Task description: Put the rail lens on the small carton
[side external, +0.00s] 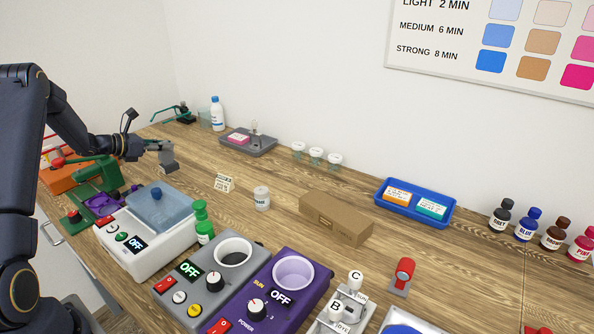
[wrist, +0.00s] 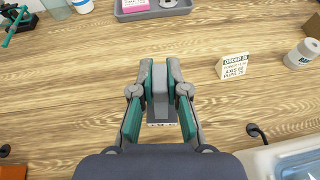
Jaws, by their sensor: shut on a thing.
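My gripper (side external: 160,146) is at the left of the side view, above the bench. Its fingers are closed on a grey piece (side external: 168,161) with a wider foot. In the wrist view, my gripper (wrist: 160,88) grips this grey piece (wrist: 158,108) upright between the fingertips, with a pale label at its foot. Its shape fits a rail lens, but I cannot make out a lens face. The small carton (side external: 336,216), a closed brown box, lies on the bench near the middle of the side view, well to the right of my gripper. Its top is bare.
A small order card (side external: 224,183) and a white labelled jar (side external: 262,198) stand between my gripper and the carton. A grey tray (side external: 248,145) is behind, and a blue tray (side external: 450,219) is right of the carton. Machines with OFF displays (side external: 188,277) fill the front.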

